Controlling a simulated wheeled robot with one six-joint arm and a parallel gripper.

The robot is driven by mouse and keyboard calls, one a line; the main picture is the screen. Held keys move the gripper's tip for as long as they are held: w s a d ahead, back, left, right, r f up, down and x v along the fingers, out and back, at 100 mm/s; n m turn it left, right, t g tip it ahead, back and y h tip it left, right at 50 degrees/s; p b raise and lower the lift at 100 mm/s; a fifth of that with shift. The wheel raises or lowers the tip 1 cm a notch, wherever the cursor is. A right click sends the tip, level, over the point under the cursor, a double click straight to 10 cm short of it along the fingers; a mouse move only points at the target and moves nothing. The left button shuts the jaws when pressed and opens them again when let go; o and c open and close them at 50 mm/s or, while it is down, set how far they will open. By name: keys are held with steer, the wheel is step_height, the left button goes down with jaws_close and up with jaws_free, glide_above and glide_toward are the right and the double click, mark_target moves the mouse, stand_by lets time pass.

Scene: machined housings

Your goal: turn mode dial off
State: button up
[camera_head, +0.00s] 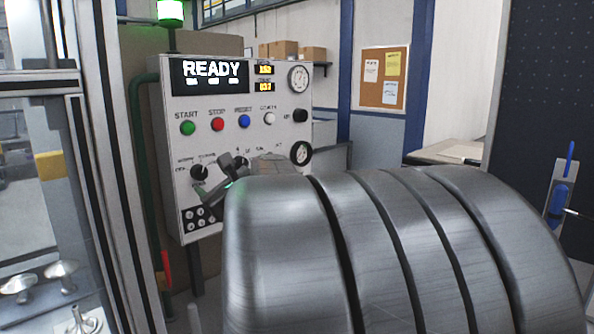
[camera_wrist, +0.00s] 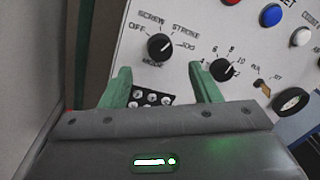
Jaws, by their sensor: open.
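The mode dial (camera_wrist: 160,47) is a round black knob on the pale control panel, labelled MODE below and OFF, SCREW, STROKE and JOG around it. Its white mark points up and right, away from OFF, toward the STROKE and JOG side. It also shows in the head view (camera_head: 199,172), left of my gripper. My gripper (camera_wrist: 158,74) is open and empty. Its two green fingers are spread below the dial in the wrist view, apart from it. In the head view my gripper (camera_head: 222,179) is in front of the panel's lower half, partly hidden by my arm.
A numbered black knob (camera_wrist: 222,70) sits right of the mode dial, near the right finger. The panel (camera_head: 220,108) also carries START, STOP and RESET buttons (camera_head: 217,124), gauges (camera_head: 298,78) and a READY display (camera_head: 211,76). A metal-framed window stands at left.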

mark_target(201, 174)
steer(key=x, duration=0.7)
steer(key=shift+w+a+p, duration=0.1)
steer(key=shift+p, duration=0.25)
steer(key=c, duration=1)
